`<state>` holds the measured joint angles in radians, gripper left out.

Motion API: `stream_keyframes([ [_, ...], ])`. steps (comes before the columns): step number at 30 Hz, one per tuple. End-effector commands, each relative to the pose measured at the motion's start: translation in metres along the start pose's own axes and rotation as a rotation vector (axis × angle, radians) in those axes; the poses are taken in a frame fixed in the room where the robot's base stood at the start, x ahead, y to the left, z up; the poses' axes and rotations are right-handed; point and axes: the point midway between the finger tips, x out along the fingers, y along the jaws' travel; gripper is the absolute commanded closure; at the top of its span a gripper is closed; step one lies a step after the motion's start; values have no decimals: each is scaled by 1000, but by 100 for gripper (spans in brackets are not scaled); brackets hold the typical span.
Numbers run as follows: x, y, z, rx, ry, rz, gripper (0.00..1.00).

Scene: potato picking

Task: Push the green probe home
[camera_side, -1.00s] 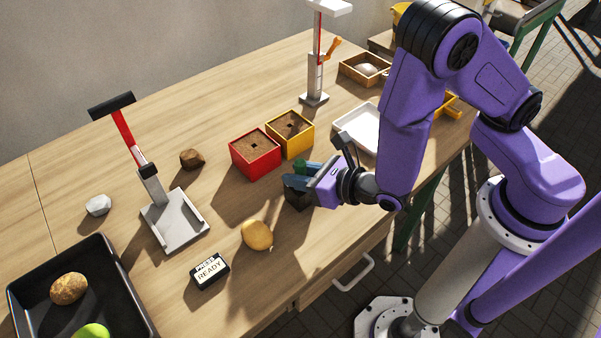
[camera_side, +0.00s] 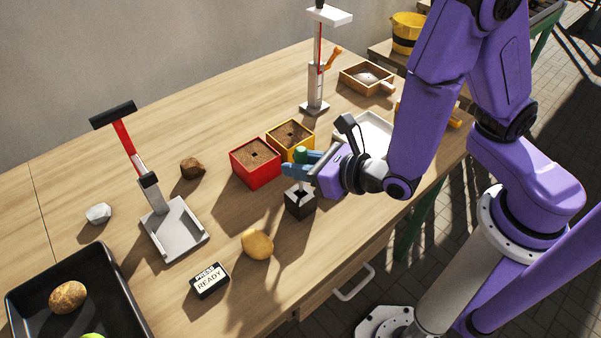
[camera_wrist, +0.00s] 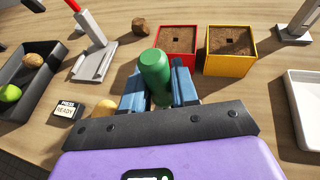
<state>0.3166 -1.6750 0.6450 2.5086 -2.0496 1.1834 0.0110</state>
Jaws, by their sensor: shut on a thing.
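The green probe (camera_side: 301,154) is upright between the blue fingers of my gripper (camera_side: 299,170), which is shut on it. In the wrist view the green handle (camera_wrist: 155,70) stands between the two fingers (camera_wrist: 159,92). Below is a small dark block (camera_side: 300,204) with a light top. A thin pale shaft shows between fingers and block; I cannot tell whether its tip is still inside. Behind the gripper stand a red box (camera_side: 256,172) and a yellow box (camera_side: 300,142), both filled with soil with a small dark hole in the middle.
A white tray (camera_side: 372,128) is behind my gripper. A yellow potato (camera_side: 257,245) and a READY sign (camera_side: 209,281) lie in front. A grey press (camera_side: 174,235) with a red lever, a brown lump (camera_side: 192,168) and a black tray (camera_side: 118,275) are left.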

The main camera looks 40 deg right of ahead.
Motion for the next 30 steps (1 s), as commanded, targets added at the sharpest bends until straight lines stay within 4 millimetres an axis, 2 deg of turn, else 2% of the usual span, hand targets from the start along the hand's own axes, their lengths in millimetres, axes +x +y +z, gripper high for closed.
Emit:
stream_keyframes([
  [9,-12,1,30,4,-3,2,100],
  [17,-12,1,42,6,2,0,100],
  [20,1,2,48,15,9,-2,100],
  [25,40,1,70,31,18,2,100],
  [30,79,-11,96,25,13,2,100],
])
